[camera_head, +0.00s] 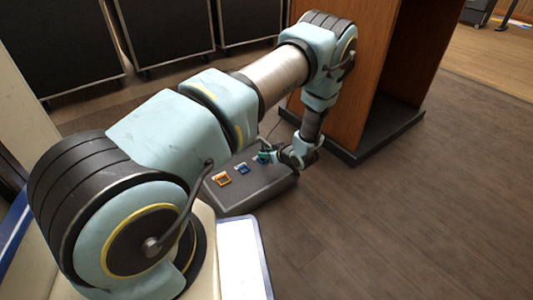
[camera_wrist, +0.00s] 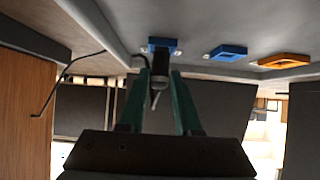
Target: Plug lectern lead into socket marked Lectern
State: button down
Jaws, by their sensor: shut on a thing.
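My gripper (camera_wrist: 160,84) has its two teal fingers closed on a dark plug (camera_wrist: 160,66), which I take to be the lectern lead's. The plug's far end is right at a blue-framed socket (camera_wrist: 163,42) on the grey floor box. Whether it is inside or only touching, I cannot tell. A thin black cable (camera_wrist: 75,63) runs from the left to a small grey piece beside the fingers. In the head view my gripper (camera_head: 273,155) is low over the box (camera_head: 250,190), partly hiding the farthest socket. No socket marking is readable.
A second blue socket (camera_wrist: 228,52) and an orange socket (camera_wrist: 285,61) are on the same box. The wooden lectern (camera_head: 345,75) on its dark base stands close behind my gripper. Black cases (camera_head: 165,30) line the back. Floor at the right is clear.

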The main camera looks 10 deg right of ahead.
jog(key=c, duration=0.5)
grip_release()
jog(key=shift+f, duration=0.15)
jog(key=p+v, duration=0.5)
jog(key=v, duration=0.6)
jog(key=w+a+r+m+g+h+p, duration=0.1)
jog(key=w+a+r+g+h, duration=0.15)
jog(key=r, duration=0.85)
jog(key=w+a+r+m+g+h+p, duration=0.2)
jog(key=w+a+r+h, duration=0.1)
jog(key=r, duration=0.8)
jog(key=s+a+r+m+g+p, duration=0.3)
jog(key=s+a+r+g+p, duration=0.1)
jog(key=s+a+r, duration=1.5)
jog(key=shift+y, duration=0.25)
jog(key=r+p, duration=1.1)
jog(key=p, duration=0.1)
jog(key=w+a+r+p, duration=0.1)
jog(key=r+p, duration=2.2)
jog(key=p, duration=0.1)
jog(key=shift+w+a+r, duration=0.15)
jog(key=shift+w+r, duration=0.15)
jog(key=shift+r, duration=0.05)
